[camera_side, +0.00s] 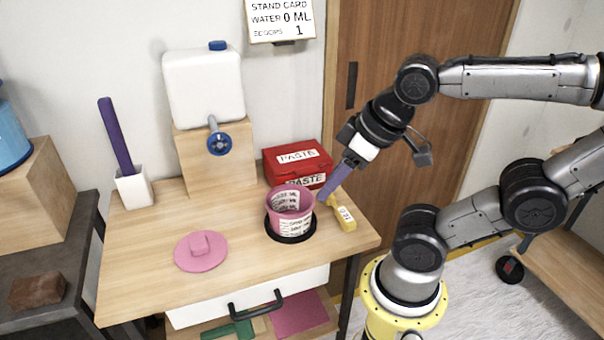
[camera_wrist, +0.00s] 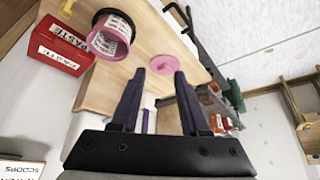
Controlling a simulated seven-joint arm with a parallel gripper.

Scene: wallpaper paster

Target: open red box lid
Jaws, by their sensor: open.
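The red box (camera_side: 270,170) stands at the back of the wooden table against the wall. Its lid (camera_side: 290,151) carries a PASTE label and looks closed; a second PASTE label is on the front. The box also shows at the left of the wrist view (camera_wrist: 62,46). My gripper (camera_side: 323,196) points down and left, beside the box's right front corner in the side view. Its purple fingers (camera_wrist: 158,74) are apart with nothing held between them. Whether the gripper touches the box cannot be told.
A pink bucket (camera_side: 292,204) on a black ring stands in front of the box. A yellow labelled tool (camera_side: 340,212) lies right of it. A pink lid (camera_side: 201,252) lies front left. A white tank (camera_side: 204,88) on a wooden block stands left of the box.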

